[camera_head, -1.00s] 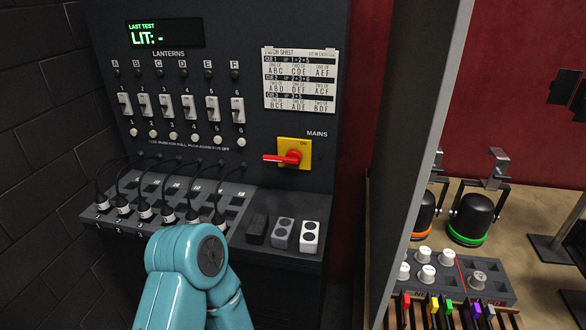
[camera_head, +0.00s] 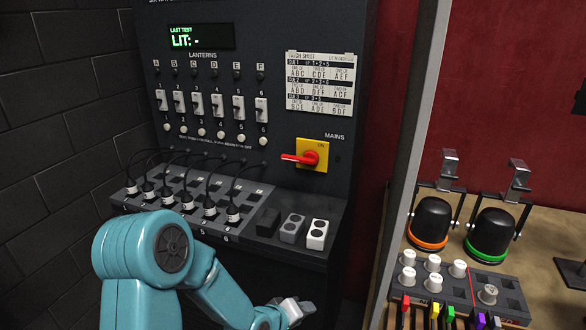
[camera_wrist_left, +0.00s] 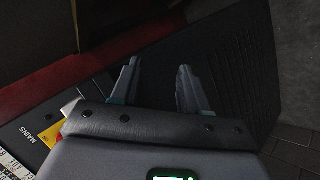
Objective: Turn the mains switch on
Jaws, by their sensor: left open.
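The mains switch (camera_head: 306,156) is a red rotary handle on a yellow plate, at the right of the dark panel in the head view. Its handle points left, level. A corner of the yellow plate (camera_wrist_left: 52,134) shows at the left of the left wrist view, beside the word MAINS. My left arm comes in from the bottom of the head view, with the gripper (camera_head: 292,308) low in front of the cabinet, below and apart from the switch. In the left wrist view the two fingers (camera_wrist_left: 158,88) are apart with nothing between them. My right gripper is out of view.
Several plugs with cables (camera_head: 180,200) sit in the sloped shelf below the lantern switches (camera_head: 217,105). Small blocks with round dots (camera_head: 304,231) stand at the shelf's right. A grey partition (camera_head: 412,150) rises right of the cabinet, with lamps (camera_head: 430,222) beyond it.

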